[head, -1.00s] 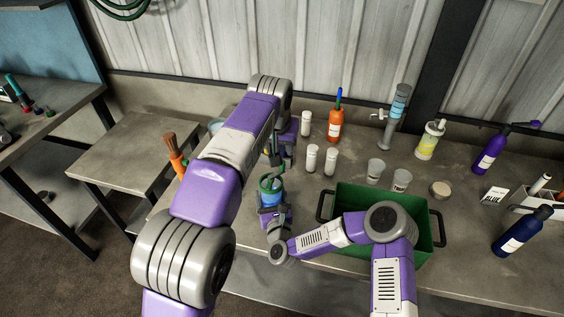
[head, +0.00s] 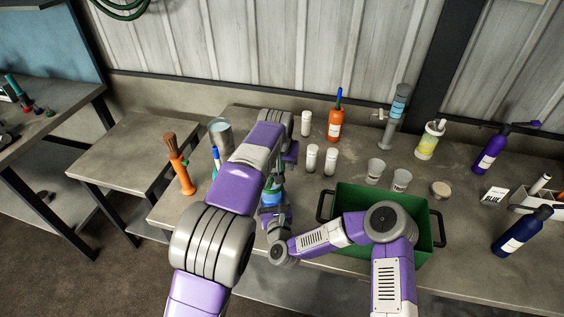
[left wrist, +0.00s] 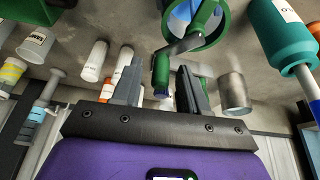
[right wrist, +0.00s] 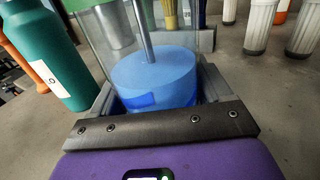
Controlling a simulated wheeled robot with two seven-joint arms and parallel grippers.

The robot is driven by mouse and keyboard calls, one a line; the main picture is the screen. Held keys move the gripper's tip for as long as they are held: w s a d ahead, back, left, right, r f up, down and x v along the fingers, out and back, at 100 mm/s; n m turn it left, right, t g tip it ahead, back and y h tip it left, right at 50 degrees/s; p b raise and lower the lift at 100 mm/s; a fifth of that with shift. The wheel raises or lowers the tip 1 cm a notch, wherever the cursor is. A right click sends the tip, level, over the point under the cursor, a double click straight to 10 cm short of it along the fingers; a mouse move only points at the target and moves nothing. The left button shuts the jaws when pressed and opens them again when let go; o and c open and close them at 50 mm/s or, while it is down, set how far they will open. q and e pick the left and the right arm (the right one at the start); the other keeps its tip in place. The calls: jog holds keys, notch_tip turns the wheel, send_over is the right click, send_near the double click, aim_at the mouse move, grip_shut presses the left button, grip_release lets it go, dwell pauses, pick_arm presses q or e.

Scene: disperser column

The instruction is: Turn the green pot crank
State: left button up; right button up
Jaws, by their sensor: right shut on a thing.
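The pot (head: 271,196), clear with blue liquid, stands near the table's front edge, partly hidden by my left arm in the head view. The right wrist view shows its blue contents (right wrist: 155,78) close up. My right gripper (right wrist: 152,70) is shut on the pot's lower body. In the left wrist view the pot's green rim (left wrist: 222,28) and the crank's green upright handle (left wrist: 161,70) show. My left gripper (left wrist: 158,82) is open, its fingers on either side of the handle with gaps visible. Whether a finger touches it, I cannot tell.
A green crate (head: 345,195) stands right of the pot, partly under my right arm. A teal bottle (right wrist: 45,50) is close to the pot. White vials (head: 312,158), an orange bottle (head: 336,124) and a metal cup (head: 221,133) stand behind. An orange-handled brush (head: 181,168) is at left.

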pick_arm(q)
grip_shut()
jog(key=shift+w+n, duration=0.1)
jog(key=shift+n, duration=0.2)
jog(key=shift+w+a+n+y, duration=0.25)
jog(key=shift+n+y, duration=0.15)
jog(key=shift+n, duration=0.45)
jog(key=shift+w+a+n+y, duration=0.15)
jog(key=shift+a+n+y, duration=0.2)
jog(key=shift+n, duration=0.55)
jog(key=shift+w+a+n+y, duration=0.2)
jog(key=shift+n+y, duration=0.25)
jog(key=shift+n, duration=0.4)
jog(key=shift+o, duration=0.4)
grip_release()
